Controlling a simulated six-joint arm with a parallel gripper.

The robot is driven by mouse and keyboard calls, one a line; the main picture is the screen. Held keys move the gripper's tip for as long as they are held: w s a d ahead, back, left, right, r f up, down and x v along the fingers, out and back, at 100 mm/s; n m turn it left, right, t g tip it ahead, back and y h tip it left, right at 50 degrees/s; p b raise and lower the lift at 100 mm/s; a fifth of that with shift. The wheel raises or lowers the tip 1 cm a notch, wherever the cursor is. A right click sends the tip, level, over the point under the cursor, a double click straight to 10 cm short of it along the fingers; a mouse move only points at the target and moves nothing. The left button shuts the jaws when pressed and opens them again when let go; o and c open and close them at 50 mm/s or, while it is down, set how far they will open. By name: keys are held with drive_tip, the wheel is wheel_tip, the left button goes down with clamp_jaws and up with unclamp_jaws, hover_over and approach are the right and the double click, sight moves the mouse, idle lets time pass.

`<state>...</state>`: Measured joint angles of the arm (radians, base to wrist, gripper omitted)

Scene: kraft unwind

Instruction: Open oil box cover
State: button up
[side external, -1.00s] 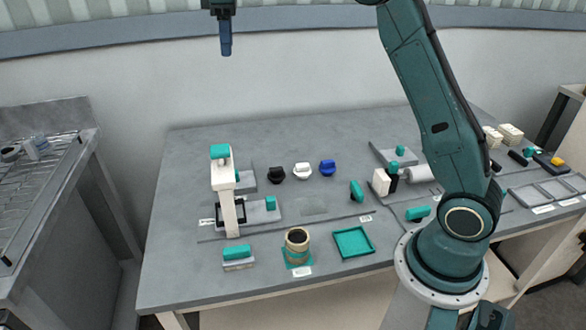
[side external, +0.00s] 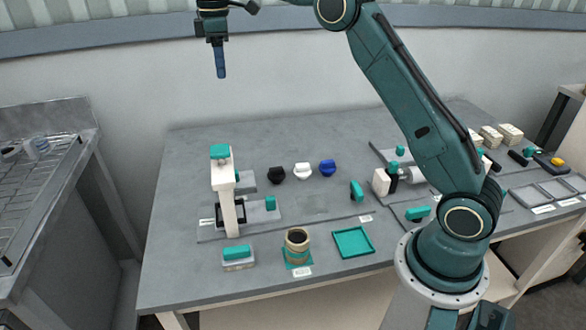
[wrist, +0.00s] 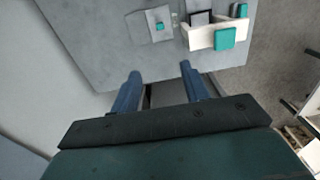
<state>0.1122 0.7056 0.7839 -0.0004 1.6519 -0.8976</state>
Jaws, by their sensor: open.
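My gripper (side external: 220,74) hangs high above the back left of the table, fingers pointing down, well clear of everything. In the wrist view its two blue fingers (wrist: 158,76) are apart with nothing between them. I cannot tell for sure which thing is the oil box. A white upright stand with a teal top (side external: 221,153) is at the table's left, below my gripper; its teal top also shows in the wrist view (wrist: 226,38). A small grey box with a teal handle (side external: 237,253) sits at the front left edge. Its teal lid-like part is in place.
A tan ring-shaped roll (side external: 297,239) on a teal base and an empty teal tray (side external: 353,242) stand along the front. Black (side external: 276,175), white (side external: 303,170) and blue (side external: 327,168) knobs sit mid-table. The back left of the table is clear.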

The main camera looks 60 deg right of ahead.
hover_over(236, 176)
drive_tip(key=w, duration=0.1)
wheel_tip(236, 176, down, 18)
drive_tip(key=shift+d+r, duration=0.2)
drive_tip(key=shift+d, duration=0.25)
drive_tip(key=shift+f, duration=6.85)
drive_tip(key=shift+c, duration=0.3)
clamp_jaws()
